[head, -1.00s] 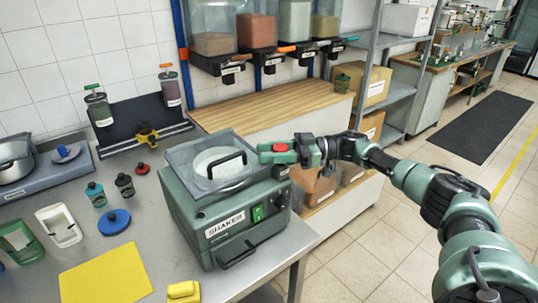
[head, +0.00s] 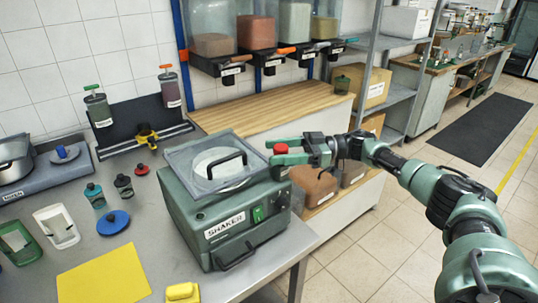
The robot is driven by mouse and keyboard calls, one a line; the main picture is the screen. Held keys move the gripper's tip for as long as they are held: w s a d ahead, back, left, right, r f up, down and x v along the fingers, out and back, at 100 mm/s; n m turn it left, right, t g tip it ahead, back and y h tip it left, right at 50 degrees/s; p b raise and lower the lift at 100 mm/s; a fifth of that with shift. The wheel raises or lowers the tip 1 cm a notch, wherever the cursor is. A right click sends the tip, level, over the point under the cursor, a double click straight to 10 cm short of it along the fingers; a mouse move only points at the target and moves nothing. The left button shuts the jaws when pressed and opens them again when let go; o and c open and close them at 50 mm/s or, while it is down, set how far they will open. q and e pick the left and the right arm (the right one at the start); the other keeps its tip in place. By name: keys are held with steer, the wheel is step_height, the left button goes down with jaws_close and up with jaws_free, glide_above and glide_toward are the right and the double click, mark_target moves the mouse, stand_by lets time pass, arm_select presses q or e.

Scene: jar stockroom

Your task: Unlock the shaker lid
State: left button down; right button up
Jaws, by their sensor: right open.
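The green shaker (head: 222,222) stands on the grey bench, with a "SHAKER" label and a green switch on its front. Its clear lid (head: 182,160) with a black handle is down over a white round plate. A small red part (head: 280,149) shows at the lid's right side, right at the fingertips of my right gripper (head: 279,153). It looks like a lock knob, and the fingers partly hide its base. My right gripper is open; I cannot tell whether it touches the red part. My left gripper is not in view.
Left of the shaker are small bottles (head: 123,187), a blue disc (head: 113,222) and a yellow mat (head: 104,275). A yellow block (head: 183,292) lies at the front. Dispensers (head: 212,40) hang behind a wooden counter (head: 270,105).

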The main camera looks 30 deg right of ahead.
steer(key=b+v, duration=0.1)
steer(key=v, duration=0.4)
steer(key=shift+d, duration=0.15)
stand_by(0.4)
